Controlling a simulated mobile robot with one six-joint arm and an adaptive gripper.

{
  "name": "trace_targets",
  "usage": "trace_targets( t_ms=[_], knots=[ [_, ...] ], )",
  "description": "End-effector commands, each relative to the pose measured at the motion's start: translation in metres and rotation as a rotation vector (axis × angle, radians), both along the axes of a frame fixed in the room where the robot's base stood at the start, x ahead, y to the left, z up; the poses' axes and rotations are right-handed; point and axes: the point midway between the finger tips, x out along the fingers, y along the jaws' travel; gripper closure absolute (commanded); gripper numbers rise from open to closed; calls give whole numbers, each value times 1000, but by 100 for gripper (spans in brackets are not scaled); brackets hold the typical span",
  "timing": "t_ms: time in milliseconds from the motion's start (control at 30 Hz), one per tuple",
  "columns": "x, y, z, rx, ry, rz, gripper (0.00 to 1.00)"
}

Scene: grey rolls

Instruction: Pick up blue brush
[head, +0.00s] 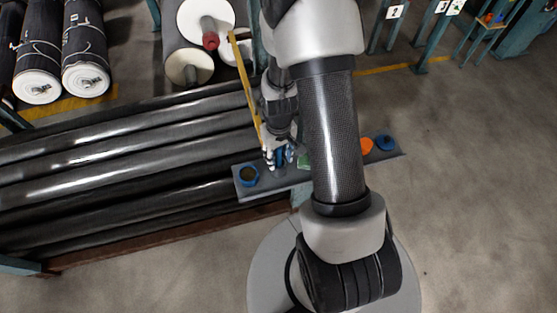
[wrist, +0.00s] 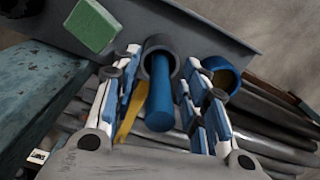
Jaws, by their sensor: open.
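The blue brush (wrist: 160,105) shows in the wrist view as a thick blue handle pointing toward the camera. Its far end meets a dark grey round part that looks like a holder. My gripper (wrist: 163,60) is open, with one finger on each side of the handle. I cannot tell whether either finger touches it. In the head view my gripper (head: 279,162) is low over the grey shelf board (head: 292,190). There the brush is hard to separate from the blue parts of the fingers.
A blue round container (head: 249,176) stands left of my gripper. A green block (wrist: 92,26) lies on the other side. An orange item (head: 367,145) and another blue item (head: 384,142) sit at the board's right end. Long dark rolls (head: 120,165) and a yellow bar (head: 244,80) are close by.

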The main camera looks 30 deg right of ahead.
Motion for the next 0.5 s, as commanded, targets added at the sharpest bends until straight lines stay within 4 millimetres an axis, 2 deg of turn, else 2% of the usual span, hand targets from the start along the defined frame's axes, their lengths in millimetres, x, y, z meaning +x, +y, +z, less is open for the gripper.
trace_targets(
  t_ms=[100, 500],
  knots=[
    [0, 0, 1, 0, -1, 0, 60],
    [0, 0, 1, 0, 0, 0, 87]
  ],
)
